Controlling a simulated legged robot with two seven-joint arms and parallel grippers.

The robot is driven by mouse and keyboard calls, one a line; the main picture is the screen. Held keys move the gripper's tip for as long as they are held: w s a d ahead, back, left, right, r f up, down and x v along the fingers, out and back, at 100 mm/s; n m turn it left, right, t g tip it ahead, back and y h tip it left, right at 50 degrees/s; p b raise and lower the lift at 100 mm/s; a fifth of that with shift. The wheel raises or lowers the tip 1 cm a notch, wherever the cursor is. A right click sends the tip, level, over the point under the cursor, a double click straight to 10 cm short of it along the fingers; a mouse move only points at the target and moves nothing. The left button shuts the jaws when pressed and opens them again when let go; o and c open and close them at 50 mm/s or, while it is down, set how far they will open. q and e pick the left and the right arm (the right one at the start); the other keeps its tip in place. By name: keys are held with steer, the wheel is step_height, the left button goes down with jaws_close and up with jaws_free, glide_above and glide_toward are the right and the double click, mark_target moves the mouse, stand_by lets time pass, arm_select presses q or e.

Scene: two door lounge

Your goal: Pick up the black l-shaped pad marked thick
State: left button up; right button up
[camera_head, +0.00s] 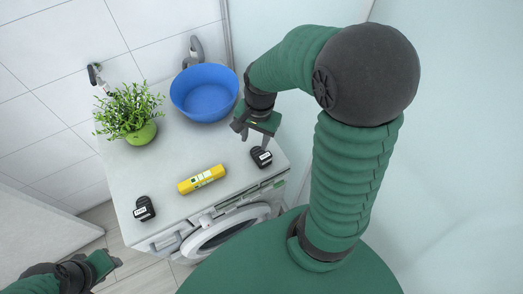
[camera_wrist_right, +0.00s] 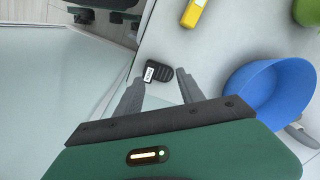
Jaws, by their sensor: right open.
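Two small black pads with white labels lie on the white top of a washing machine (camera_head: 175,160). One pad (camera_head: 261,157) is near the right front corner, the other pad (camera_head: 144,209) near the left front corner. The label words are too small to read. My right gripper (camera_head: 252,136) is open and empty, above and just behind the right pad. In the right wrist view the right pad (camera_wrist_right: 157,72) shows between and just beyond the open fingertips (camera_wrist_right: 160,80). My left gripper (camera_head: 115,262) is at the lower left, away from both pads; its opening is unclear.
A blue bowl (camera_head: 204,92) and a potted plant (camera_head: 130,112) stand at the back. The round washer door (camera_head: 228,229) is below the front edge. Tiled wall is behind; a pale panel (camera_head: 455,150) is at right.

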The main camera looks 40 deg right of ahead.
steer(key=s+d+r+m+y+p, duration=0.1)
steer(key=d+r+m, duration=0.2)
steer(key=d+m, duration=0.35)
glide_above(265, 156)
steer(key=f, duration=1)
steer(key=shift+w+d+f, duration=0.25)
steer(key=shift+w+d, duration=0.05)
steer(key=shift+w, duration=0.1)
steer(key=f, duration=0.3)
steer(key=s+f, duration=0.1)
steer(key=shift+a+f, duration=0.2)
steer(key=shift+f, duration=0.2)
steer(key=shift+w+f, duration=0.2)
steer(key=shift+f, duration=0.15)
steer(key=shift+a, duration=0.1)
jaws_close()
